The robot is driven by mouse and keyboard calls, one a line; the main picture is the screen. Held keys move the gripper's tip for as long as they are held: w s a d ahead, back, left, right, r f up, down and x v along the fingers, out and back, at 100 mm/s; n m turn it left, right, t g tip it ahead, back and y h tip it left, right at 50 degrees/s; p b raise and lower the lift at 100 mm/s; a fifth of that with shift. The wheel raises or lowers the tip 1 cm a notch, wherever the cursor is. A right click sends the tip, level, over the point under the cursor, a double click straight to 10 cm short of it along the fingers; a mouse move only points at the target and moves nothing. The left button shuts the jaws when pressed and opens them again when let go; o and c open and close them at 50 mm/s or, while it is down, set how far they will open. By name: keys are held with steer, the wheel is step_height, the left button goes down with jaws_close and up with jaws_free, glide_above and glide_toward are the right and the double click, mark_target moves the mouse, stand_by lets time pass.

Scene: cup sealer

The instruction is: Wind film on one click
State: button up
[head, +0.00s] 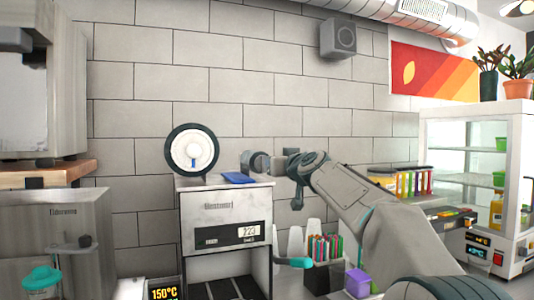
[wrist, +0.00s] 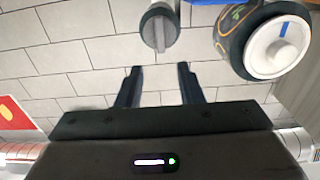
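The cup sealer (head: 222,215) stands against the tiled wall, with a display reading what looks like 223. A film roll (head: 192,150), a white disc with a dark rim, sits on top; it also fills the upper right of the wrist view (wrist: 272,48). A round grey knob (head: 255,161) with a raised grip bar is right of the roll; in the wrist view the knob (wrist: 159,32) lies just beyond my fingertips, roughly centred between them. My gripper (wrist: 158,72) is open and empty, apart from the knob. In the head view my gripper (head: 280,161) is right of the knob.
A blue flat item (head: 239,178) lies on the sealer's top. A teal handle (head: 293,262) sticks out at its right side. Colourful straws (head: 325,247) and a purple box (head: 357,282) stand below my arm. A glass display fridge (head: 480,180) is at the right.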

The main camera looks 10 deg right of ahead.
mark_target(257, 162)
steer(key=w+a+p, duration=0.1)
steer(key=w+p, duration=0.5)
steer(key=w, duration=0.2)
steer(key=shift+w+a, duration=0.3)
steer(key=shift+a, duration=0.1)
jaws_close()
